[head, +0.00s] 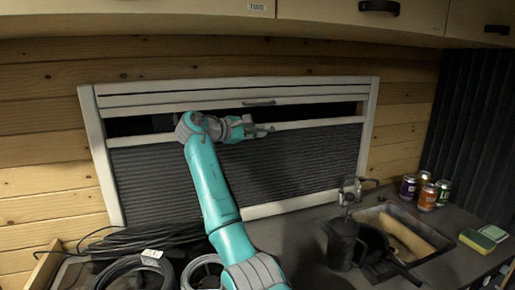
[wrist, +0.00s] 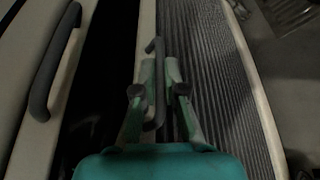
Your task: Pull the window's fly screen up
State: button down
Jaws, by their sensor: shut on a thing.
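The window (head: 378,110) has a white frame in the wooden wall. Its dark pleated fly screen (head: 300,160) covers most of the opening, with a white top rail (head: 325,123) high up and a dark gap above it. The screen also shows on the right of the wrist view (wrist: 215,70). My gripper (head: 265,130) is at the middle of that rail. In the wrist view, my gripper (wrist: 160,75) is shut on the rail's dark handle (wrist: 158,90), which sits between the fingers. My arm hides part of the screen's left half.
Above the gap, a white upper bar has its own dark handle (head: 259,102), large at left in the wrist view (wrist: 50,65). Cabinets hang overhead.

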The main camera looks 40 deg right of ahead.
jog(key=shift+r, duration=0.6)
jog(key=c, duration=1.2)
grip_release()
jog(key=shift+c, duration=0.2)
jog(key=v, duration=1.2)
